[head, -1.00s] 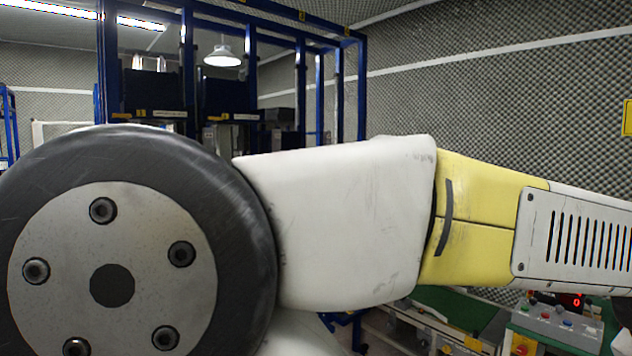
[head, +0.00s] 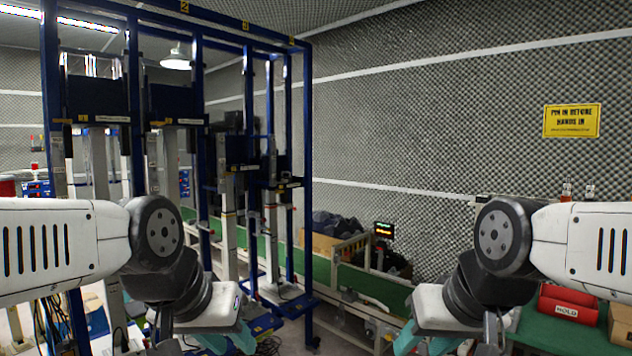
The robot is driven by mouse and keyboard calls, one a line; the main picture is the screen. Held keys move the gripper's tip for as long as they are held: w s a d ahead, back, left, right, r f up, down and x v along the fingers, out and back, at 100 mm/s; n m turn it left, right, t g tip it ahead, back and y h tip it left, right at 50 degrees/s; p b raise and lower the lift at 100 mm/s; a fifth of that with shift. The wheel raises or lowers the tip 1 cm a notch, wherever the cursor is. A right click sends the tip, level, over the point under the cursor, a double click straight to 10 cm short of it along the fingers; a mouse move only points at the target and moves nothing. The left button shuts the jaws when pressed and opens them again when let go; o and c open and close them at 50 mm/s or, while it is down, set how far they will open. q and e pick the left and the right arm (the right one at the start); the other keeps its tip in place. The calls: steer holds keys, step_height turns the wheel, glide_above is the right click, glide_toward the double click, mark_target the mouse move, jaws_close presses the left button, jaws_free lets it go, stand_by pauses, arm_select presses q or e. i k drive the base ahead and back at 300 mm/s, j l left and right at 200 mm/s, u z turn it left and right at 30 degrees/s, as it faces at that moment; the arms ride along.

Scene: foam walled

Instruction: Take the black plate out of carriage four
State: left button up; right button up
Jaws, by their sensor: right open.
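A blue steel frame (head: 133,150) at the left holds several upright carriages with dark blocks. Two large dark blocks, at the left (head: 90,98) and beside it (head: 176,103), hang high in the near bays. Smaller dark parts (head: 238,150) sit in the farther bays. The bay number tags are too small to read surely, and I cannot single out carriage four or its black plate. My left gripper (head: 200,342) is low at the left, its teal fingers partly cut off by the lower edge. My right gripper (head: 446,343) is open at the lower right, apart from the frame.
A green-topped conveyor (head: 345,282) runs behind the frame, with a brown box (head: 322,241) of dark material. A red bin (head: 567,305) marked HOLD stands at the right on a green surface. A yellow sign (head: 572,121) hangs on the foam wall. Cables lie at the lower left.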

mark_target(287, 179)
steer(key=u, duration=0.3)
steer(key=i+l+u, duration=0.2)
steer(key=i, duration=0.45)
steer(key=i+l+u, duration=0.2)
steer(key=i+l, duration=0.2)
steer(key=i, duration=0.2)
steer(key=i+l+u, duration=0.2)
steer(key=i+l, duration=0.25)
steer(key=i, duration=0.15)
